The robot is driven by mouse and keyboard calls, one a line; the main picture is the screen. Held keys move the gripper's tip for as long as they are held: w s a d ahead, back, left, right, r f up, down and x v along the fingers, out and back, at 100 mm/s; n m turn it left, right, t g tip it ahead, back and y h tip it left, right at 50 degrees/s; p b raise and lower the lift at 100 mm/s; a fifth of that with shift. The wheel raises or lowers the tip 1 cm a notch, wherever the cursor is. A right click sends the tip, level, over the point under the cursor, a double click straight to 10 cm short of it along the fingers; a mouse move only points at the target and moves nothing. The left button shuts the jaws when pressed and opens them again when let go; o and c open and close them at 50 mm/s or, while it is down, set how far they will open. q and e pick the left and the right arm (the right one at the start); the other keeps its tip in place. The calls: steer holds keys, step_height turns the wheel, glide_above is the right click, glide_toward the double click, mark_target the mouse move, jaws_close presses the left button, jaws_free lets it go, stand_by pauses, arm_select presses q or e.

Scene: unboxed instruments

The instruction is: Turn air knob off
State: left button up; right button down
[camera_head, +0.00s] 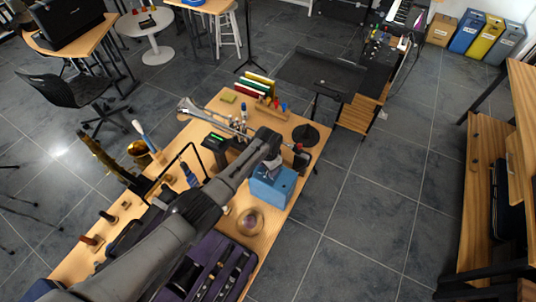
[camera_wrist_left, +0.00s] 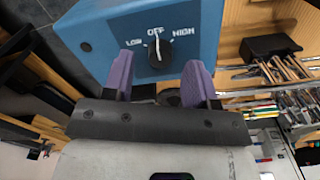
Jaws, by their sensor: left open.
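A blue control box (camera_head: 273,190) stands on the wooden workbench near its right edge. In the left wrist view, the box's face (camera_wrist_left: 100,30) carries a black knob (camera_wrist_left: 160,54) with the labels LOW, OFF and HIGH. The knob's white mark appears to point up near OFF. My left gripper (camera_wrist_left: 159,62) is open, its two purple fingers apart on either side of the knob; contact cannot be told. In the head view, my left gripper (camera_head: 272,163) is over the top of the box and the knob cannot be made out. My right gripper is not in view.
The workbench (camera_head: 270,225) is crowded. An open purple-lined case (camera_head: 225,262) lies at the front and a small round item (camera_head: 250,221) sits beside the box. A trumpet (camera_head: 210,115) and several small tools lie behind. Open floor (camera_head: 370,215) is to the right.

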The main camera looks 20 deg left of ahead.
arm_select(q)
step_height(320, 180, up, 12)
steer(key=p, duration=0.1)
stand_by(0.6)
